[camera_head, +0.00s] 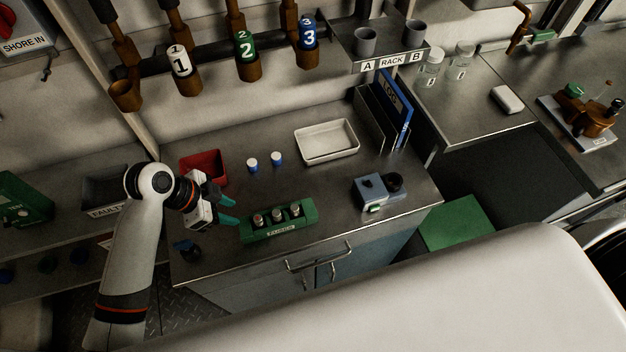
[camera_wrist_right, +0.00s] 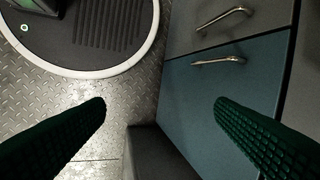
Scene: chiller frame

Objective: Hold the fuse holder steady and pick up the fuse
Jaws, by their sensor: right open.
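The green fuse holder (camera_head: 306,221) sits on the metal counter, with a pale label on its front. Three fuses with silvery tops (camera_head: 277,215) stand upright in a row in it. My left gripper (camera_head: 233,212) is just left of the holder's left end, its two teal fingers apart with nothing seen between them. I cannot tell whether a finger touches the holder. My right gripper (camera_wrist_right: 162,108) shows in the right wrist view, with its green fingers wide apart and empty. It is over the floor and cabinet fronts, away from the fuses.
A red bin (camera_head: 203,166), two small blue-and-white cylinders (camera_head: 265,161) and a white tray (camera_head: 326,142) stand behind the holder. A grey-blue device (camera_head: 371,190) with a dark knob is to its right. Cabinet handles (camera_wrist_right: 219,61) stick out below the counter.

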